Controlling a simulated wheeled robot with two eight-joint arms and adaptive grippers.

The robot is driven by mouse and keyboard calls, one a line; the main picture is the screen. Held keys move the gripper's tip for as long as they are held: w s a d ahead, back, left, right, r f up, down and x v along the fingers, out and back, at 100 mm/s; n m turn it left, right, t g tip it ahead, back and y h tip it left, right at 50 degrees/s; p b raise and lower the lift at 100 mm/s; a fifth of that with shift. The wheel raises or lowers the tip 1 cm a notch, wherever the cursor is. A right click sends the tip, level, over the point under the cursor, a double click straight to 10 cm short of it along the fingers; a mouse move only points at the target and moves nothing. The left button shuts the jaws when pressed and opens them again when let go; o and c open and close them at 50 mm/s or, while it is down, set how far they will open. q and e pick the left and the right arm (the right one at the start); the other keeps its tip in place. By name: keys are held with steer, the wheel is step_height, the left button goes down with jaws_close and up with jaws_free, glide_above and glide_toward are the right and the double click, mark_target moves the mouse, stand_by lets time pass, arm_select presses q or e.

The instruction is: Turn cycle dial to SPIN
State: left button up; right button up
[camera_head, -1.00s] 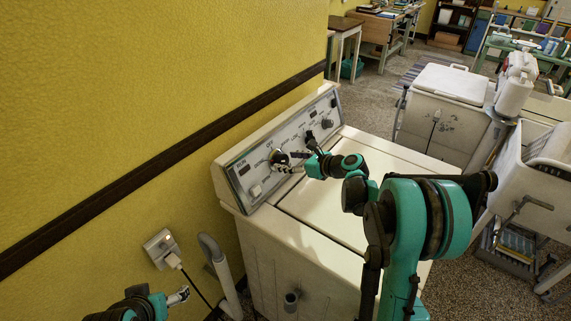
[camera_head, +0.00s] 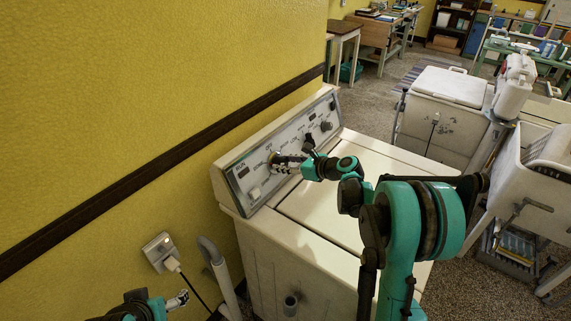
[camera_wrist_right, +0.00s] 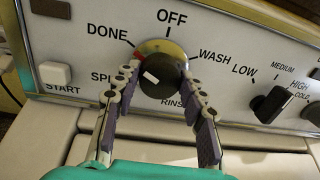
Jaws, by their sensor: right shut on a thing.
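The cycle dial (camera_wrist_right: 163,80) is a black knob with a white mark, on a metal ring on the washer's panel. In the right wrist view its labels read OFF at top, WASH right, RINSE lower right, SPIN (camera_wrist_right: 103,77) lower left, DONE upper left. The white mark sits left of the knob's middle; its exact aim is hard to tell. My right gripper (camera_wrist_right: 160,74) is shut on the dial, one finger on each side. In the head view my right gripper (camera_head: 284,163) hides most of the dial. My left gripper (camera_head: 179,299) is low at the left, away from the washer; its jaw state is unclear.
The white washer (camera_head: 330,215) stands against the yellow wall. A second black knob (camera_wrist_right: 271,104) is right of the dial, and a START button (camera_wrist_right: 55,73) is left of it. A wall outlet (camera_head: 160,248) and grey hose (camera_head: 215,262) are at the lower left.

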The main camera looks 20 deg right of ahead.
steer(key=shift+n, duration=0.3)
steer(key=n, duration=0.5)
steer(key=shift+n, duration=0.3)
steer(key=shift+f+n+b, duration=0.1)
steer(key=shift+n+b, duration=0.2)
steer(key=shift+n, duration=2.3)
steer(key=shift+s+y, duration=0.1)
steer(key=shift+y, duration=0.2)
steer(key=o, duration=1.2)
steer(key=shift+c, duration=0.2)
steer(key=v, duration=1.2)
